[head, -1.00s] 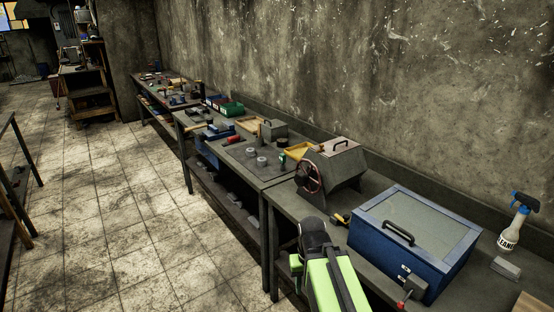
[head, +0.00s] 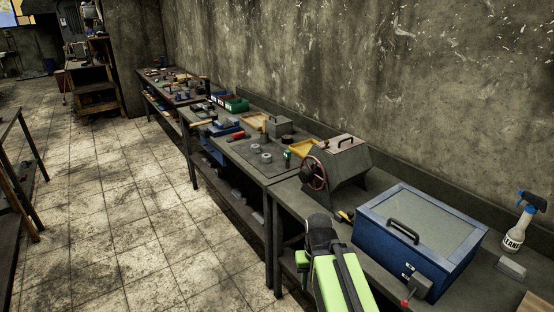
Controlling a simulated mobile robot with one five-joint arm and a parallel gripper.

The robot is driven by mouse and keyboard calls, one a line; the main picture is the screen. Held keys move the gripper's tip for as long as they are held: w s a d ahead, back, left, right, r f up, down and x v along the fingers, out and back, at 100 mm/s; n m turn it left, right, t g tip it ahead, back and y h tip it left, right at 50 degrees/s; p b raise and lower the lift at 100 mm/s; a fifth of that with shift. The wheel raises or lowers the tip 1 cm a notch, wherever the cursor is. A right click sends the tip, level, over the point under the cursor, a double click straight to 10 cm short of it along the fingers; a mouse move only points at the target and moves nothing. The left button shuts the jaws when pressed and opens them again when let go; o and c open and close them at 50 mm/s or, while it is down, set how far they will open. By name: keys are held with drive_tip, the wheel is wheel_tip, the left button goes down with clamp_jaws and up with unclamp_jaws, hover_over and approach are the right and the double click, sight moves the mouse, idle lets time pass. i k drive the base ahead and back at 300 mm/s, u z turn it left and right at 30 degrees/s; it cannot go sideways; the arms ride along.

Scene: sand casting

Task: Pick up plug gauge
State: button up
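I cannot single out the plug gauge with certainty. A small upright green and dark piece (head: 287,158) stands on the middle workbench (head: 233,151), but it is too small to identify. Several other small tools lie on the benches, also too small to name. My green and black arm shows at the bottom centre, in front of the near bench. My gripper's fingers do not show.
On the near bench stand a grey drum machine with a handwheel (head: 336,167), a blue lidded box (head: 420,238) and a spray bottle (head: 522,228). The tiled floor (head: 130,215) left of the benches is clear.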

sight(287, 154)
drive_tip(key=u, duration=0.8)
drive_tip(key=i, duration=2.35)
drive_tip(key=u, duration=0.2)
